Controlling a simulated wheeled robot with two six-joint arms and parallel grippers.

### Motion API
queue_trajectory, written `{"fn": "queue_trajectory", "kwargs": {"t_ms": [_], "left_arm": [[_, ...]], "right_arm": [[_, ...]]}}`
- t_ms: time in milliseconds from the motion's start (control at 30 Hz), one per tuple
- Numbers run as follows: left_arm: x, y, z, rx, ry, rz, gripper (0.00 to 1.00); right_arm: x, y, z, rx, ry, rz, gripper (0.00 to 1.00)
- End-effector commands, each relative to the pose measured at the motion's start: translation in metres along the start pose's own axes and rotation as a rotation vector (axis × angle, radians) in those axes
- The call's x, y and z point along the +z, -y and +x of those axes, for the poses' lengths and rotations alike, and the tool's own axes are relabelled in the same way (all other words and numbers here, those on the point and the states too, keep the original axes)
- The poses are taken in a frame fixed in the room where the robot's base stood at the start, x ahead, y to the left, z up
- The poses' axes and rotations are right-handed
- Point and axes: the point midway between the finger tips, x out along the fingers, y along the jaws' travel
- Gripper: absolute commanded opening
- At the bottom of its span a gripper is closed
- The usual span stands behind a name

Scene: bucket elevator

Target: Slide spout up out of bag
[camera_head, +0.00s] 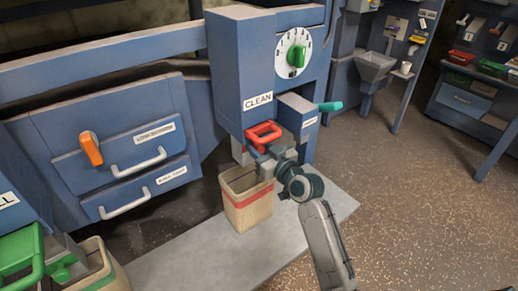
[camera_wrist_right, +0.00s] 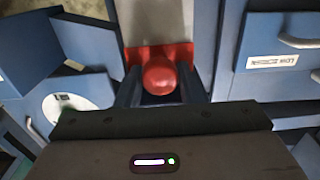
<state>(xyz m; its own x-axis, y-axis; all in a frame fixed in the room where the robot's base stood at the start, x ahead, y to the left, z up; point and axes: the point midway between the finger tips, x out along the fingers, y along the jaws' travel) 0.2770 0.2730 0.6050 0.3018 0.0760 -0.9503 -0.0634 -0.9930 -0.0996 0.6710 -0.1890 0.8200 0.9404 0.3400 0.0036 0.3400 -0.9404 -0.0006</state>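The blue spout housing marked CLEAN (camera_head: 240,75) stands in the middle of the head view, with a red handle (camera_head: 263,132) at its lower front. A tan bag with a red band (camera_head: 248,208) stands upright below it on a grey slab. The spout's lower end is largely hidden by my gripper and the bag rim, so I cannot tell how deep it sits. My right gripper (camera_head: 264,158) is at the red handle, just above the bag. In the right wrist view its fingers close on both sides of the red handle's rounded part (camera_wrist_right: 159,75). My left gripper is out of view.
A dial with a green knob (camera_head: 297,55) and a teal lever (camera_head: 330,106) are close by to the right. Blue drawers (camera_head: 125,155) with an orange handle (camera_head: 91,148) are at left. A green-handled unit (camera_head: 22,255) and another bag (camera_head: 100,270) are at lower left. Floor at right is clear.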

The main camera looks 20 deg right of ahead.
Motion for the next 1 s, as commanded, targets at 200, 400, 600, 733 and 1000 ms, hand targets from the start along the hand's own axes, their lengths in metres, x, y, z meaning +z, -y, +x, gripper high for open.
{"fn": "queue_trajectory", "kwargs": {"t_ms": [200,400,600,733,1000], "left_arm": [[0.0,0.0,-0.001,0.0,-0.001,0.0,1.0],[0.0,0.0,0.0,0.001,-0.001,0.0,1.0],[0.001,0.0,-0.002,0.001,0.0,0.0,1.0],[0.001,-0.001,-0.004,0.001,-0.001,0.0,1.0],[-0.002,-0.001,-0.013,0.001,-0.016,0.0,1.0]], "right_arm": [[-0.001,0.0,0.0,0.0,-0.001,-0.001,0.52],[0.001,0.0,-0.003,-0.001,0.003,-0.001,0.52],[0.001,0.0,-0.03,-0.001,0.004,-0.004,0.52],[0.001,0.0,-0.058,-0.001,0.004,-0.004,0.52],[0.0,0.0,-0.1,0.0,0.001,-0.004,0.52]]}}
